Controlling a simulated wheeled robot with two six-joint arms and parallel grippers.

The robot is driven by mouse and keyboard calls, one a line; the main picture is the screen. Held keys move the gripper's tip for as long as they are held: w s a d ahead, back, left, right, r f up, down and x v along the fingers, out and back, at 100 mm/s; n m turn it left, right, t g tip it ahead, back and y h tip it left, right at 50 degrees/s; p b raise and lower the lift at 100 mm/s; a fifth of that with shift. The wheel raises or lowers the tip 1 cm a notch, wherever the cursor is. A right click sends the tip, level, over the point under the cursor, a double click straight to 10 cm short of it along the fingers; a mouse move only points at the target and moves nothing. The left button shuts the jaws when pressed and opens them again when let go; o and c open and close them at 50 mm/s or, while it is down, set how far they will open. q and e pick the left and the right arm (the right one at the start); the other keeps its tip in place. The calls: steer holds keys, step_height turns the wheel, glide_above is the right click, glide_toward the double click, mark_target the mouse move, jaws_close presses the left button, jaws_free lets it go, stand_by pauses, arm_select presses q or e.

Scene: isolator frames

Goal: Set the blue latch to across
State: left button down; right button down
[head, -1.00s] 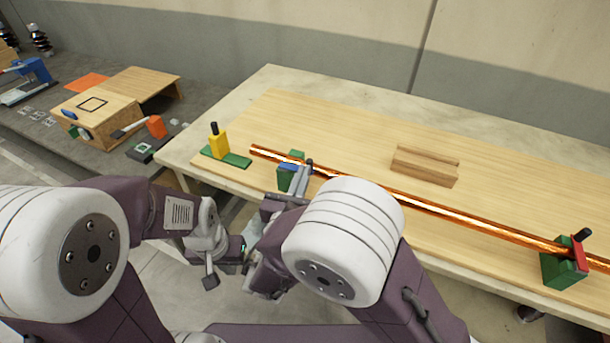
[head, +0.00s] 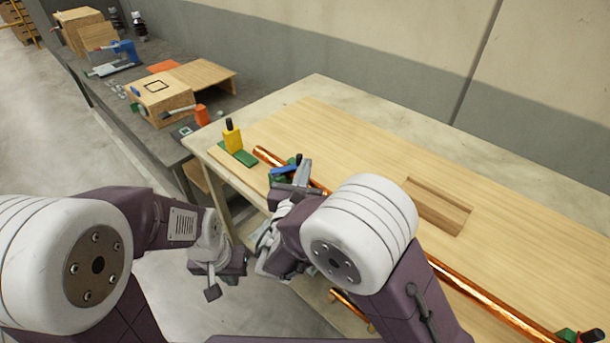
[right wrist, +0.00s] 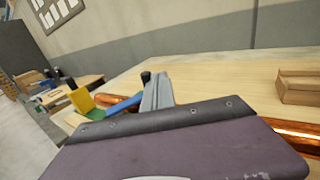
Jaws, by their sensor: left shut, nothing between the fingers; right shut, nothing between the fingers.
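The fingers (right wrist: 156,92) partly hide the block. My left gripper (head: 212,292) is shut and empty, low in front of the table, away from the latch.
The copper bar (head: 480,297) runs along the wooden board. A yellow latch (head: 233,141) on a green base stands left of the blue one; a red latch (head: 594,337) is at the lower right. A recessed wooden block (head: 439,205) lies behind the bar. A grey bench is further left.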

steer(key=shift+w+b, duration=0.45)
steer(key=shift+w, duration=0.95)
stand_by(0.5)
